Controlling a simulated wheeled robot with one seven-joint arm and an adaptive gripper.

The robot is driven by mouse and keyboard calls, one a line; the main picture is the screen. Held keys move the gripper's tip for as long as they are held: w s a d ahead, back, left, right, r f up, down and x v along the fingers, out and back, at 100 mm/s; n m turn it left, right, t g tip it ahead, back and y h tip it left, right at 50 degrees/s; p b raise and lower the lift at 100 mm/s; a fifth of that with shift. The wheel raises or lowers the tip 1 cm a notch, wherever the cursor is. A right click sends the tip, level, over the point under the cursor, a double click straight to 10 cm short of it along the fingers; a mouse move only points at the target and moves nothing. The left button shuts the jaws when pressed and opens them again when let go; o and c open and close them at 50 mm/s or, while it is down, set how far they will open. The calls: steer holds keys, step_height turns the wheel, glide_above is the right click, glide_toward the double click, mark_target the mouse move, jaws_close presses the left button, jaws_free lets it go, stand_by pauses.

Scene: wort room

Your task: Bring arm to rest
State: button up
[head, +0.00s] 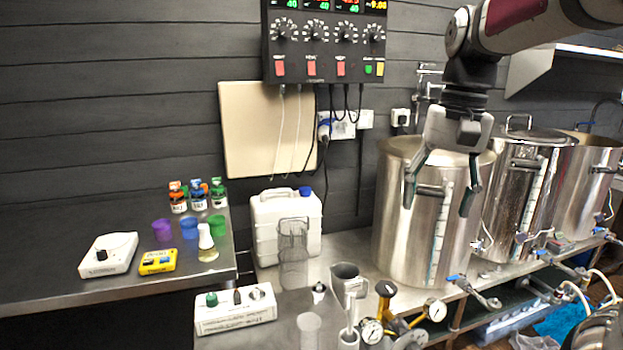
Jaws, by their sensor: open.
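My gripper (437,203) hangs from my arm at the right of the head view, fingers pointing down. Its two fingers are apart and nothing is between them. It shows in front of the nearest steel kettle (398,235), which stands behind it on the bench. I cannot tell the exact gap between the fingers and the kettle.
Two more steel kettles (520,215) stand to the right. A control panel (325,40) hangs on the wall. Small bottles (199,196) stand left.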

steer(key=s+f+n+t+p, duration=0.1)
steer(key=s+f+t+p, duration=0.1)
steer(key=s, duration=1.1)
steer(key=s+f+n+t+h+p, duration=0.1)
steer(key=s+f+n+t+p, duration=0.1)
steer(key=s, duration=1.1)
steer(key=shift+s+a+p, duration=0.15)
steer(key=shift+a+p, duration=0.2)
steer(key=shift+p, duration=0.15)
